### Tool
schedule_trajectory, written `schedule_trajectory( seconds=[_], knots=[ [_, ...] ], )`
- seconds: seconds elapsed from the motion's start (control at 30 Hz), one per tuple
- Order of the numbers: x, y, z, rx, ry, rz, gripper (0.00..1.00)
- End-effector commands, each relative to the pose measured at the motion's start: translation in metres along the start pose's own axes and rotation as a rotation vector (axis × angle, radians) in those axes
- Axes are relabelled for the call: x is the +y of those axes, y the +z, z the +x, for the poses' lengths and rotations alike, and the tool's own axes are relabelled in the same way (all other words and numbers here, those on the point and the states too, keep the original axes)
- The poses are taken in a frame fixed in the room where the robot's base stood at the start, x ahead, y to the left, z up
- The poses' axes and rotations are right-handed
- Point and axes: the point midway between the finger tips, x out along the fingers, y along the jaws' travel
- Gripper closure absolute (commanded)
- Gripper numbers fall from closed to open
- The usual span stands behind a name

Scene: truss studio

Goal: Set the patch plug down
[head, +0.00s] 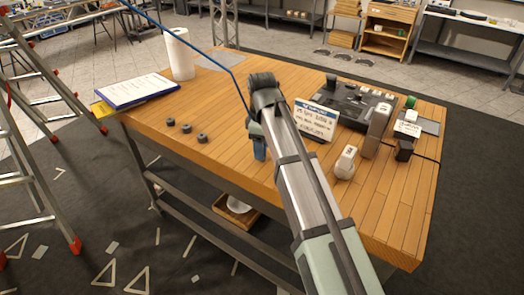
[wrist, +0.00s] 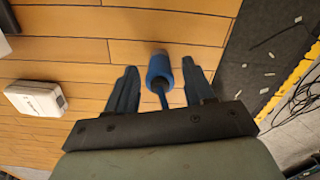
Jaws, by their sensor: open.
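The patch plug shows in the wrist view as a short blue cylinder (wrist: 159,68) with a thin blue cable running from it toward my wrist. It is between the two blue fingers of my gripper (wrist: 160,82), closer to the right finger, with gaps visible on both sides. My gripper is open. I cannot tell whether the plug rests on the wooden table (wrist: 75,72) or is slightly above it. In the head view, my gripper (head: 259,150) is low at the table's front edge, and the blue cable (head: 205,57) runs down to it from the upper left. The plug itself is hidden there by my gripper and arm.
Several dark pucks (head: 186,128) lie left of my gripper. A clipboard (head: 138,92) and a white roll (head: 179,55) are farther left. A sign (head: 316,121), a black device (head: 352,98) and a white object (head: 345,163) stand on the right. Bare wood lies behind my gripper.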

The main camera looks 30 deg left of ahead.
Motion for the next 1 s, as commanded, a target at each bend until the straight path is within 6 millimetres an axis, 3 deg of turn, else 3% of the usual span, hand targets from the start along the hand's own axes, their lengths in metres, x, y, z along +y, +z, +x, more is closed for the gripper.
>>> schedule_trajectory(
  seconds=[0.3,0.5,1.0],
  knots=[
    [0.001,-0.001,-0.06,0.001,0.002,0.0,0.47],
    [0.001,-0.001,-0.086,0.001,0.001,0.0,0.47],
    [0.0,0.0,-0.098,0.0,0.0,0.0,0.47]
  ],
)
